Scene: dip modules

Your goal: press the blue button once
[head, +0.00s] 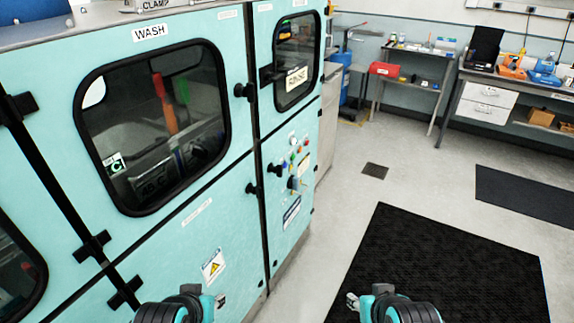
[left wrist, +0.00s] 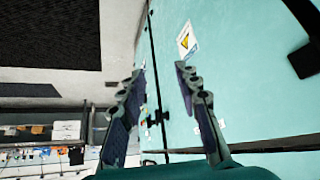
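The control panel (head: 297,162) is on the teal machine's front, below the RINSE window, with several small coloured buttons and knobs. In the head view my left arm shows at the bottom, well short of the control panel. My right gripper (head: 354,301) is at the bottom, over the black mat; its opening is unclear.
The WASH door window (head: 150,125) and RINSE window (head: 297,60) are framed in black. Black latches (head: 245,91) stick out from the doors. A warning sign (head: 213,266) sits low on the machine. A black mat (head: 450,270) covers open floor. Benches (head: 485,100) stand at the back right.

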